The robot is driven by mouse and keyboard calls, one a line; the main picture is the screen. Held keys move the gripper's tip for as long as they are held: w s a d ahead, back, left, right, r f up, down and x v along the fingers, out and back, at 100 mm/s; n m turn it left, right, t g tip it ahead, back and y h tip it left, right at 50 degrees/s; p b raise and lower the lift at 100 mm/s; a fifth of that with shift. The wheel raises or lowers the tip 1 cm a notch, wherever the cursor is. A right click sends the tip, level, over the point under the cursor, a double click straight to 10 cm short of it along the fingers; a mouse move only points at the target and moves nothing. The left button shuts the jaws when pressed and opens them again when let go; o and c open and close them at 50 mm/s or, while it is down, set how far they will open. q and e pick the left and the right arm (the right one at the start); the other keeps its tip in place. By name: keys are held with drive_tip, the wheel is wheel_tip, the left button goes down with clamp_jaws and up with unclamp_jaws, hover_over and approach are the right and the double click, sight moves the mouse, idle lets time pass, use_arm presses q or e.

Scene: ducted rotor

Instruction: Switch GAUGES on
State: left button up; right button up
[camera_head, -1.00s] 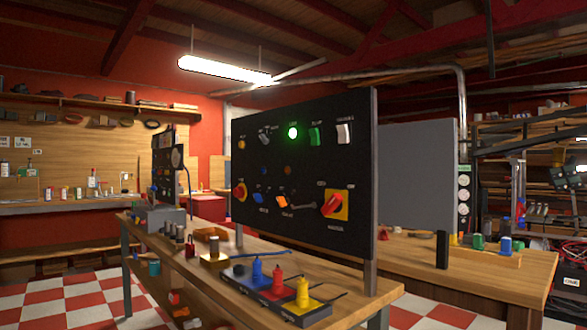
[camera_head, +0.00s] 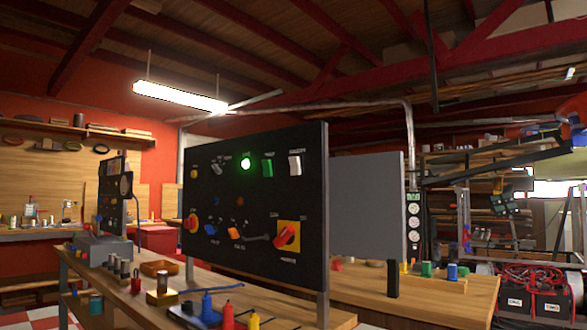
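A black upright control panel (camera_head: 262,215) stands on the wooden bench in the middle of the view. Its top row has a lit green lamp (camera_head: 246,163), a green rocker switch (camera_head: 268,168) and a white rocker switch (camera_head: 295,165). A metal toggle (camera_head: 217,168) sits left of the lamp. Lower down are a blue switch (camera_head: 210,229), an orange switch (camera_head: 233,233) and a red rotary handle on a yellow plate (camera_head: 289,236). The labels are too small to read surely, so I cannot tell which control is GAUGES. Neither gripper is in view.
Blue, red and yellow bottles (camera_head: 227,314) stand in front of the panel on the bench (camera_head: 340,318). A second panel (camera_head: 116,192) stands at left. A grey board (camera_head: 368,205) and another bench (camera_head: 440,300) lie behind at right.

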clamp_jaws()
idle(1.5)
